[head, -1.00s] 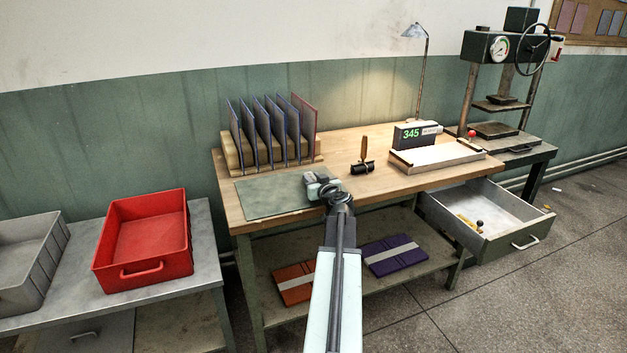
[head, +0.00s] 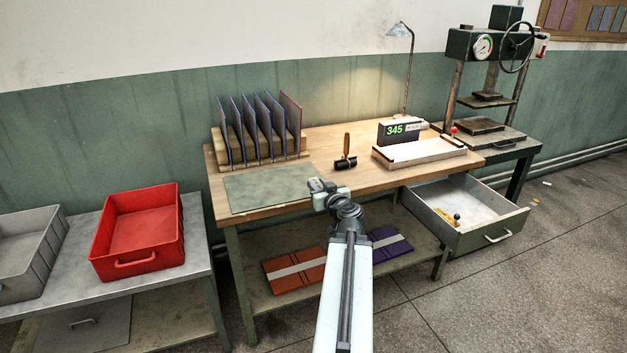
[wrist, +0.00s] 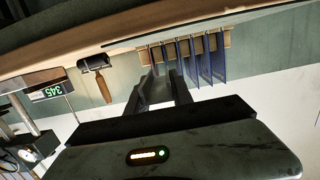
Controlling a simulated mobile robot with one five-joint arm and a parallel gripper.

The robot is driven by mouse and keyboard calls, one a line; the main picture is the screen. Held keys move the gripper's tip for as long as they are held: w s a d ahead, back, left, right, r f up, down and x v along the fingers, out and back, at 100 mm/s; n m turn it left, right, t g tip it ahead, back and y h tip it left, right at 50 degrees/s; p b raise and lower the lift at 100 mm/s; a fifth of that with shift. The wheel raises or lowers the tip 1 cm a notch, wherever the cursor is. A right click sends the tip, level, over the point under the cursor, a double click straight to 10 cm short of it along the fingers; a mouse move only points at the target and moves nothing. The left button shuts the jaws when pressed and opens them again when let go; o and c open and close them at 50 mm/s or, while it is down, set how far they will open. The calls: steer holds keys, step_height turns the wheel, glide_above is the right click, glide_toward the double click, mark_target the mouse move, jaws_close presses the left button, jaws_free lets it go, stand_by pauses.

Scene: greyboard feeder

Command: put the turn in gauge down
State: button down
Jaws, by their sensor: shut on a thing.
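My gripper (head: 320,188) is over the front of the workbench, at the right front corner of the green mat (head: 265,190). In the wrist view its two fingers (wrist: 162,88) point towards the back of the bench and stand a little apart. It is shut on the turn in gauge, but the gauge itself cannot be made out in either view. I cannot tell how high the gauge is above the bench or whether it touches anything.
A rack of upright boards (head: 262,155) stands behind the mat. A wooden-handled roller (head: 346,160), a white tray (head: 420,152) and a 345 display (head: 395,131) are to the right. An open drawer (head: 475,212) juts out. A red bin (head: 138,235) stands on the left table.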

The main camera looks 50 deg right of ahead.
mark_target(318, 185)
step_height(318, 185, up, 19)
steer(key=p, duration=1.9)
